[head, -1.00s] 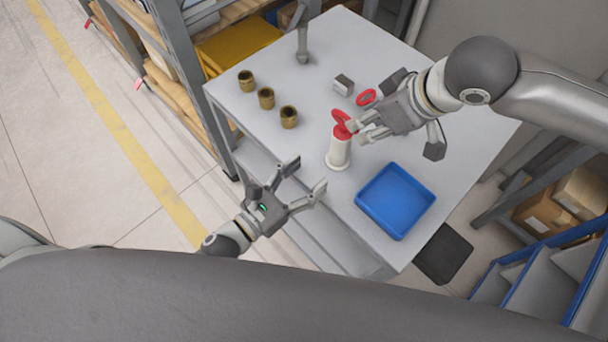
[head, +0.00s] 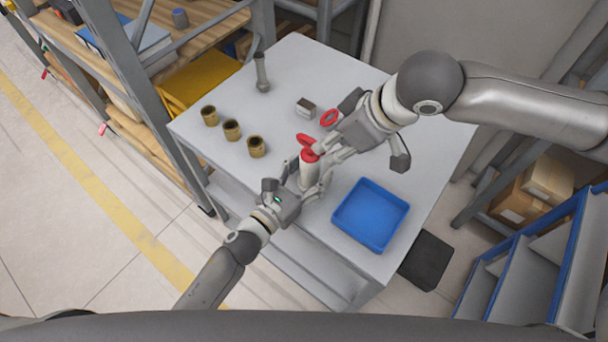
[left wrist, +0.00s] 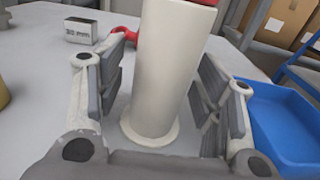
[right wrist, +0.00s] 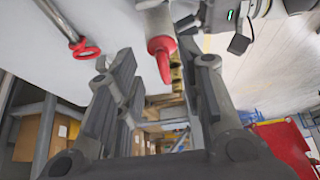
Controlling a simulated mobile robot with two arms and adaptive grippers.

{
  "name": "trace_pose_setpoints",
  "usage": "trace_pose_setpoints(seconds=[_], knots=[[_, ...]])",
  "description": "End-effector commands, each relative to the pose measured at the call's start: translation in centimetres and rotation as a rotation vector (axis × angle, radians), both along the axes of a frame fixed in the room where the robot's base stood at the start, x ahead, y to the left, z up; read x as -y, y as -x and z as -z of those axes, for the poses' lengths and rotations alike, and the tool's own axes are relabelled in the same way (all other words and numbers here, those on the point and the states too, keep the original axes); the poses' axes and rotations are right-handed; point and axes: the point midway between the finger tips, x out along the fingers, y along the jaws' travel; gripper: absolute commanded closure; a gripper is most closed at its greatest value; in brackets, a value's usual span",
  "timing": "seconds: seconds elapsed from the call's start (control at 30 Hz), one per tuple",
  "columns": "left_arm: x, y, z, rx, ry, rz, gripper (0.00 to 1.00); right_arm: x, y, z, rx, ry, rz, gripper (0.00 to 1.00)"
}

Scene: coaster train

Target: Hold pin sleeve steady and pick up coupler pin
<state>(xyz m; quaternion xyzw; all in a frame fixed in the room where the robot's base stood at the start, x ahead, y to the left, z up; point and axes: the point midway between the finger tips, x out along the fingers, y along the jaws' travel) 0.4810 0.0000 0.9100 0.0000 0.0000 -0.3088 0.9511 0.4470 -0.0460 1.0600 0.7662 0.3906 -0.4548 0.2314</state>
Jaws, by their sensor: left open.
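The white pin sleeve (head: 308,176) stands upright on the grey table, with the red top of the coupler pin (head: 308,142) above it. In the left wrist view the sleeve (left wrist: 168,70) and its round base stand between the fingers of my left gripper (head: 312,178). Those fingers are open, with a gap on each side. My right gripper (head: 328,150) is close to the red top from the right. In the right wrist view its fingers are apart, and the red part (right wrist: 162,58) shows in the gap beyond them. Whether they touch it is unclear.
A blue tray (head: 346,225) lies front right of the sleeve. Several brass-coloured cups (head: 231,128) stand to the left. A small block (head: 305,105) and a red ring (head: 329,118) are behind. A grey post (head: 262,72) is at the back.

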Motion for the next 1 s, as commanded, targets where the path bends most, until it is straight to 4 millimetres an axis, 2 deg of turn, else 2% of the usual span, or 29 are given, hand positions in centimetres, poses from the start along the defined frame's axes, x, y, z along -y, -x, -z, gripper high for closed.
trace_pose_setpoints(seconds=[0.23,0.63,1.0], knots=[[0.03,0.00,0.03,0.000,0.000,0.000,0.40,0.00,0.00,0.00,0.000,0.000,0.000,0.64],[0.01,0.01,0.04,-0.001,-0.001,0.000,0.91,0.00,0.00,0.00,0.000,0.000,0.000,0.64],[0.00,0.01,0.05,-0.001,-0.001,0.000,0.91,0.00,0.00,0.00,0.000,0.000,0.000,0.64]])
